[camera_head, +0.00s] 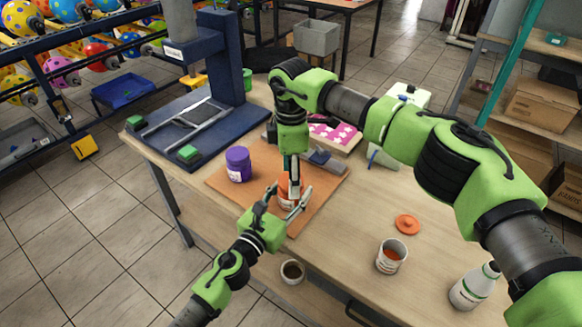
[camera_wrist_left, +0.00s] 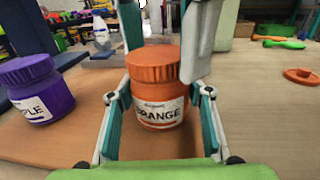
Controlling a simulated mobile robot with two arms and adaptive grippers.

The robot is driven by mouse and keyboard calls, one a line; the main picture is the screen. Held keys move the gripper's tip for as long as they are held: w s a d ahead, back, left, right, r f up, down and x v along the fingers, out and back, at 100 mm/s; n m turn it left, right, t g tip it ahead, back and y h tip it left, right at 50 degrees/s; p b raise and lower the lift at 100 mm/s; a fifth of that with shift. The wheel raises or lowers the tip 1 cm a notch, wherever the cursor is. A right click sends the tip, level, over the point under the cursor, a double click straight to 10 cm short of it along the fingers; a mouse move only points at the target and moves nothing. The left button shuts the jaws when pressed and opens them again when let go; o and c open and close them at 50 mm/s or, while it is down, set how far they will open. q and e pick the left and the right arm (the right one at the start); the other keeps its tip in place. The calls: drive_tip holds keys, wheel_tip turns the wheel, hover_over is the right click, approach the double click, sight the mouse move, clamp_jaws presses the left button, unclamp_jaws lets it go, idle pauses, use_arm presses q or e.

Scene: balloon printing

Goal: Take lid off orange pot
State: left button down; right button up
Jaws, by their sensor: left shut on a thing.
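The orange pot (camera_head: 285,204) stands upright on a brown mat, with its label facing the left wrist view (camera_wrist_left: 158,112). Its orange lid (camera_wrist_left: 153,63) is on top. My left gripper (camera_head: 282,202) is shut on the pot's body, with one finger on each side in the left wrist view (camera_wrist_left: 158,115). My right gripper (camera_head: 293,176) points down over the pot. Its fingers (camera_wrist_left: 166,42) are apart and reach down around the lid, without clearly gripping it. In the head view the lid is mostly hidden by the right gripper.
A purple pot (camera_head: 238,164) stands left of the orange pot on the brown mat (camera_head: 318,203). A loose orange lid (camera_head: 407,224), a cup with orange contents (camera_head: 391,257) and a white bottle (camera_head: 474,287) are at the right. A blue printing frame (camera_head: 190,128) is at the back left.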

drive_tip(key=c, duration=1.2)
drive_tip(key=shift+o, duration=0.2)
drive_tip(key=n, duration=0.6)
drive_tip(key=shift+n, duration=0.3)
drive_tip(key=n, duration=1.1)
drive_tip(key=shift+n, duration=0.3)
drive_tip(key=n, duration=0.6)
drive_tip(key=shift+n, duration=0.3)
drive_tip(key=n, duration=1.8)
drive_tip(key=shift+r, duration=0.1)
drive_tip(key=shift+r, duration=0.15)
drive_tip(key=shift+r, duration=0.95)
